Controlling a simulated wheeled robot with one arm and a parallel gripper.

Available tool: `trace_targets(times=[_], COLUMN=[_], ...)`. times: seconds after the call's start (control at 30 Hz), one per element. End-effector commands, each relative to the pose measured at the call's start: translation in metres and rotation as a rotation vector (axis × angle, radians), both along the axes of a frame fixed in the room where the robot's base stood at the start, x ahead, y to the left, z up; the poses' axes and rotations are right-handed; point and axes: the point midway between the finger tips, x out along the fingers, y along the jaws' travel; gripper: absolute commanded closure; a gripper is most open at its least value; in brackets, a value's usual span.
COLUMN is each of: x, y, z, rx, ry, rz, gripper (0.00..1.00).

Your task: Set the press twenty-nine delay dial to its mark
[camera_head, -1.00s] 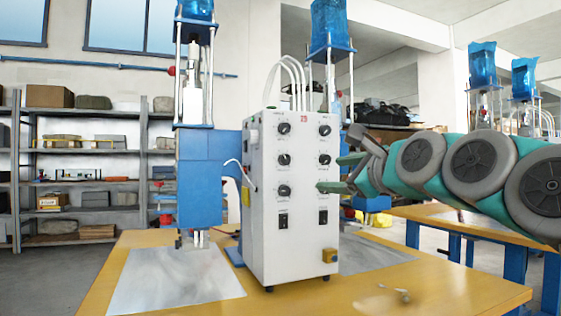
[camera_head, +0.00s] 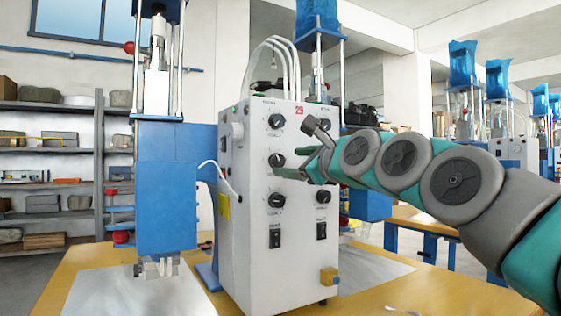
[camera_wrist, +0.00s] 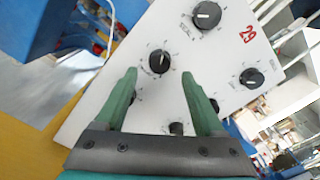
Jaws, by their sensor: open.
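The white control box (camera_head: 250,262) of the press marked with a red 29 (camera_head: 299,110) stands on the table. Its front has two columns of black dials; their labels are too small to read. My gripper (camera_head: 296,163) is open and empty, in front of the middle-left dial (camera_head: 276,160). In the wrist view the open fingers (camera_wrist: 159,73) point toward that dial (camera_wrist: 159,61), which shows a white pointer line. The top-left dial (camera_wrist: 206,15) and top-right dial (camera_wrist: 251,78) lie beyond. The fingers partly hide lower dials. Contact cannot be told.
The blue press body (camera_head: 165,185) stands left of the box, with a cable between. Two switches (camera_head: 275,238) sit low on the panel, and a yellow block (camera_head: 328,277) at its lower right corner. The yellow table (camera_head: 415,290) is largely clear at front right.

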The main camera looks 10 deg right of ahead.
Motion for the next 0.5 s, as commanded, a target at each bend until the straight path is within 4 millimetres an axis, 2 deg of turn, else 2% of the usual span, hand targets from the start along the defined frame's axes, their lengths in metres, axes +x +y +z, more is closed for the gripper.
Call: trace_targets(times=[0.2, 0.5], x=[0.029, 0.042], y=[0.011, 0.014], z=[0.0, 0.0], rx=[0.001, 0.0], ry=[0.001, 0.0], rz=[0.002, 0.0], gripper=[0.3, 0.3])
